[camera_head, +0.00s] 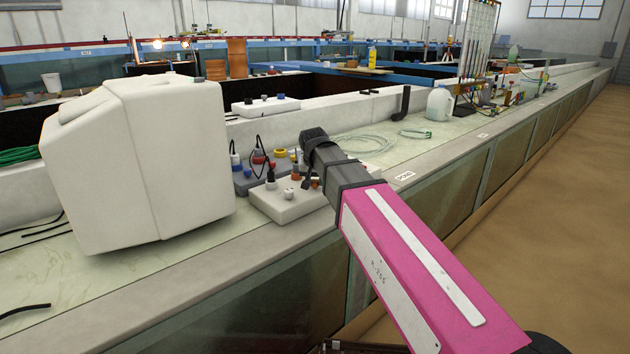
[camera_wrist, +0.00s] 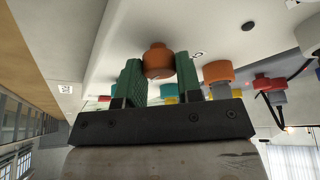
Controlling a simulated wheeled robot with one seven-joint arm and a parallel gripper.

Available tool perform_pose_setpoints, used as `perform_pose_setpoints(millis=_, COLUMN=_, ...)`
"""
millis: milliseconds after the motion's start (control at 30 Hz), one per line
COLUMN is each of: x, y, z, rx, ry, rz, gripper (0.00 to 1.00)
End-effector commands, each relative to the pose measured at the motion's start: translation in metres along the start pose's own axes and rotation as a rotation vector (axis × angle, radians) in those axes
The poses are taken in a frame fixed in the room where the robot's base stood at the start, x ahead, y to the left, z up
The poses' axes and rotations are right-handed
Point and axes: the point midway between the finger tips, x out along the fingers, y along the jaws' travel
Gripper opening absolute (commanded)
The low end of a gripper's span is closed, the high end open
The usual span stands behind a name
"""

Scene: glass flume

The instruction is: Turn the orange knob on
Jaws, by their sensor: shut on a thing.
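The orange knob (camera_wrist: 158,58) stands out from a pale panel in the wrist view. My gripper (camera_wrist: 158,68) is shut on it, with one green finger pad on each side. In the head view my gripper reaches down over the white box (camera_head: 283,209) at the bench edge. A bit of orange (camera_head: 315,183) shows just below the gripper there, and the fingertips are hidden behind the wrist. I cannot tell the knob's turn from these frames.
A second orange knob (camera_wrist: 218,72) sits close on the right in the wrist view, with a red knob (camera_wrist: 268,83) beyond it. A big white casing (camera_head: 140,165) stands left of the box. A hose (camera_head: 365,142) lies behind my arm.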

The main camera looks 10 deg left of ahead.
Motion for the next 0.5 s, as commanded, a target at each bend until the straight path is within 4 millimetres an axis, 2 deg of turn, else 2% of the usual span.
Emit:
perform_pose_setpoints(millis=400, x=-0.0001, y=0.0, z=0.0005, rx=0.008, ry=-0.002, rz=0.002, gripper=0.09)
perform_pose_setpoints(millis=433, x=0.0, y=0.0, z=0.0006, rx=0.008, ry=-0.002, rz=0.002, gripper=0.36)
perform_pose_setpoints(millis=500, x=0.0, y=0.0, z=0.0005, rx=0.008, ry=-0.002, rz=0.002, gripper=0.58)
